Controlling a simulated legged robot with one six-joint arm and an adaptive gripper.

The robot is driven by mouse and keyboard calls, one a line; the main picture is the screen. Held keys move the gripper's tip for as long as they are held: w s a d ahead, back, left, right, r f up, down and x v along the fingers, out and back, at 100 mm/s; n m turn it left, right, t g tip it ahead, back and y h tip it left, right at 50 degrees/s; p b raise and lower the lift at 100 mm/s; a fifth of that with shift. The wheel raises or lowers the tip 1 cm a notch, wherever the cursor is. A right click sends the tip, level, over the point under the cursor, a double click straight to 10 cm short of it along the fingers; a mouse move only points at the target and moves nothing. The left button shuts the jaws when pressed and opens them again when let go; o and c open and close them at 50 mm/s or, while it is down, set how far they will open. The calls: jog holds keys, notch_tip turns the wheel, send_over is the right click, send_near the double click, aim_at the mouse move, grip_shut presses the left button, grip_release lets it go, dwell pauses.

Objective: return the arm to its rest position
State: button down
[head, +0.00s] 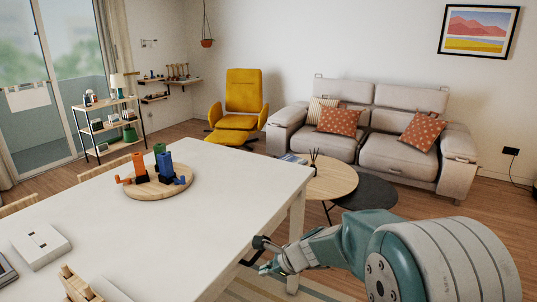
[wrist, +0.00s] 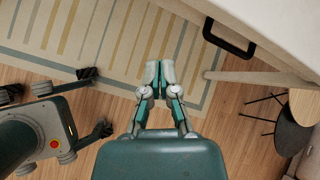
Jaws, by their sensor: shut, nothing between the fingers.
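My arm, teal and grey, reaches in from the lower right of the head view. My gripper (head: 265,268) is beside the near right edge of the white table (head: 225,185), below its top. In the wrist view my gripper (wrist: 160,72) points over the striped rug (wrist: 95,50), its two fingertips together and nothing between them. A black handle (wrist: 229,38) on the table's side shows at the upper right there, apart from the fingers. In the head view the handle (head: 252,251) is close to the gripper, partly overlapped by it.
On the table are a round wooden board (head: 158,186) with orange, blue and green pieces, and a white box (head: 40,244). A table leg (wrist: 255,77) stands near the gripper. Low round tables (head: 320,178), a grey sofa (head: 395,150) and a yellow armchair (head: 240,102) stand beyond.

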jog(key=s+d+r+n+h, duration=0.1)
jog(key=s+d+r+n, duration=0.2)
jog(key=s+r+n, duration=0.3)
jog(key=s+d+r+n+h, duration=0.2)
jog(key=s+d+r+n, duration=0.25)
jog(key=s, duration=0.25)
jog(key=s+d+r+n+h, duration=0.1)
jog(key=s+d+n+h, duration=0.1)
jog(key=s+d+n, duration=0.2)
jog(key=s+d+r+n+t+h, duration=0.1)
jog(key=s+d+n, duration=0.3)
jog(key=s, duration=0.6)
jog(key=shift+d+r+t+h, duration=0.3)
jog(key=shift+d+r+h, duration=0.15)
jog(key=shift+h, duration=0.35)
jog(key=shift+a, duration=0.1)
